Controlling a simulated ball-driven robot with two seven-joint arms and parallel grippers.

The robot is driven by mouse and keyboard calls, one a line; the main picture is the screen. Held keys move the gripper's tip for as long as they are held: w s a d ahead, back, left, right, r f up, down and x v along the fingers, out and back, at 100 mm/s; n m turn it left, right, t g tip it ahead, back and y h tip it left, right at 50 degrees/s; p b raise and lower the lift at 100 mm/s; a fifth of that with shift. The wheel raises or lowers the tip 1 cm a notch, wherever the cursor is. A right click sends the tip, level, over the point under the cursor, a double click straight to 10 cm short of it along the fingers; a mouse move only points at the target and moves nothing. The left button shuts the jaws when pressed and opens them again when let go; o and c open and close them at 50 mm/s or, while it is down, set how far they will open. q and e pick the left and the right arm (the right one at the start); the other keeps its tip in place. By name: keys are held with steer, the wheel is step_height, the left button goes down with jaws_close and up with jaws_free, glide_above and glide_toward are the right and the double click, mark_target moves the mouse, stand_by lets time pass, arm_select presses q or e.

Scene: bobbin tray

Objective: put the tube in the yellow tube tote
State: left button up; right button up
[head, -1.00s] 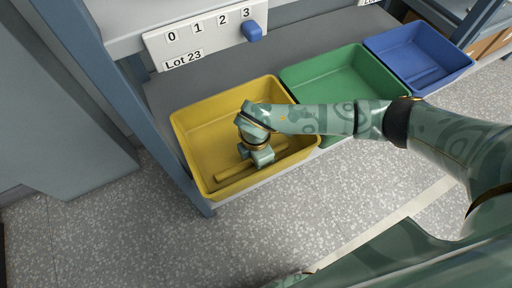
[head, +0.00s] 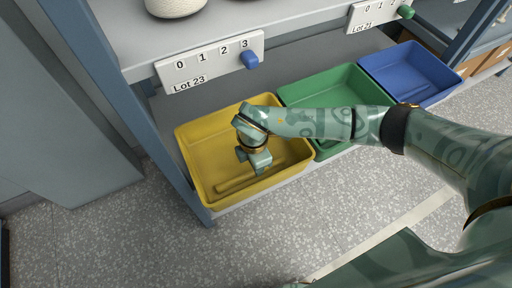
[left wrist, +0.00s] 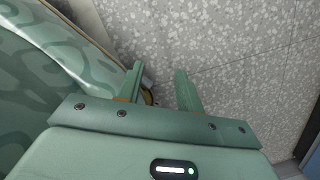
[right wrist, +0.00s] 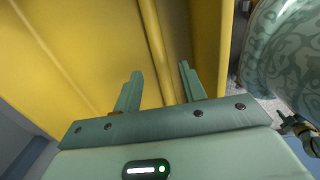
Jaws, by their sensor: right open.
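The yellow tote (head: 192,165) stands at the left of the row of totes on the lower shelf. A yellow tube (head: 236,186) of nearly the same colour lies on its floor, near the front wall. My right gripper (head: 260,172) reaches down into the tote over the tube and hides part of it. In the right wrist view, the fingers (right wrist: 158,88) are apart, and the tube (right wrist: 154,45) runs along the tote floor beyond the gap between them. My left gripper (left wrist: 160,88) is open and empty over the speckled floor; it is outside the head view.
A green tote (head: 312,93) and a blue tote (head: 405,60) stand to the right; the blue one holds a blue bar-like shape. A shelf with a number strip (head: 210,62) and blue slider (head: 249,59) hangs above. A blue-grey post (head: 115,95) stands left of the yellow tote.

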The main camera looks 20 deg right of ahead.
step_height(320, 180, up, 2)
steer(key=shift+r+p, duration=0.15)
steer(key=shift+p, duration=0.25)
arm_select(q)
steer(key=shift+n+h, duration=0.3)
steer(key=shift+n, duration=0.4)
steer(key=s+p, duration=0.1)
steer(key=s+d+r, duration=0.1)
steer(key=s+p, duration=0.1)
steer(key=s, duration=0.1)
steer(key=shift+d+r+p, duration=0.15)
steer(key=shift+r+p, duration=0.2)
arm_select(e)
step_height(320, 180, up, 4)
steer(key=shift+a+r, duration=0.1)
steer(key=shift+r, duration=0.15)
